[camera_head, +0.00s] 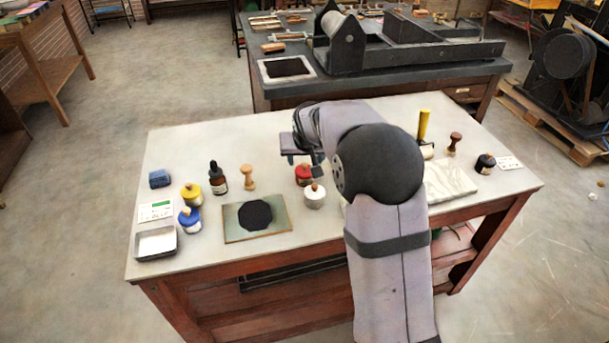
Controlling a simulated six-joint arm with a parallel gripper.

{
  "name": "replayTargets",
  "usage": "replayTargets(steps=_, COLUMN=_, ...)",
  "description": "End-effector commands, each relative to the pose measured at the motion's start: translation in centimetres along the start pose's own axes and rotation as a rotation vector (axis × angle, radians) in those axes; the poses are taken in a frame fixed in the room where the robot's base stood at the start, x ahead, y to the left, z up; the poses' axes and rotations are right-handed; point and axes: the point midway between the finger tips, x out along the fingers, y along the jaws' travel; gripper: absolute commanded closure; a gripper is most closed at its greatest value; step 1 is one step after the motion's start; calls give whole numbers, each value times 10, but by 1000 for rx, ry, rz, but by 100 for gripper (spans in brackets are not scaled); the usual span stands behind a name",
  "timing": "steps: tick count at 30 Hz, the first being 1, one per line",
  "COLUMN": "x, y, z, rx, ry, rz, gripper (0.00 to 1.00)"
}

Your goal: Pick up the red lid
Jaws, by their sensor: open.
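The red lid (303,172) is on a small jar near the middle of the table, just behind a white jar with a wooden knob. Its top is partly hidden by my gripper (303,161). My gripper is open, with its fingers close above the red lid. One finger is to the left of the lid and the other is near its right side. Whether the fingers touch the lid cannot be told.
The white jar (315,196) stands right in front of the red lid. A wooden-handled stamp (248,177) and a dropper bottle (218,178) stand to the left. A plate with a black patch (236,234) lies front left. A yellow-handled roller (423,128) is at the right.

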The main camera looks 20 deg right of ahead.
Motion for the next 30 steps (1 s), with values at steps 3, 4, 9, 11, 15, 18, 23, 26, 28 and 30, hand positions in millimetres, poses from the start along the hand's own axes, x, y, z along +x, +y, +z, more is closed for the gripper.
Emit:
replayTargets(steps=3, x=2, y=0, z=-3, rx=3, ry=7, rz=0, gripper=49)
replayTargets(steps=4, x=2, y=0, z=-3, rx=3, ry=7, rz=0, gripper=49)
replayTargets(steps=9, x=11, y=0, z=-3, rx=3, ry=4, rz=0, gripper=49)
replayTargets(steps=11, x=16, y=0, z=-3, rx=3, ry=3, rz=0, gripper=49)
replayTargets(steps=15, x=22, y=0, z=-3, rx=3, ry=5, rz=0, gripper=49)
replayTargets(steps=18, x=23, y=0, z=-3, rx=3, ry=5, rz=0, gripper=49)
replayTargets(steps=23, x=32, y=0, z=-3, rx=2, ry=3, rz=0, gripper=49)
replayTargets(steps=26, x=43, y=0, z=-2, rx=1, ry=2, rz=1, gripper=49)
replayTargets(steps=28, x=51, y=1, z=-2, rx=1, ry=2, rz=0, gripper=49)
replayTargets(steps=30, x=59, y=0, z=-2, rx=2, ry=2, rz=0, gripper=49)
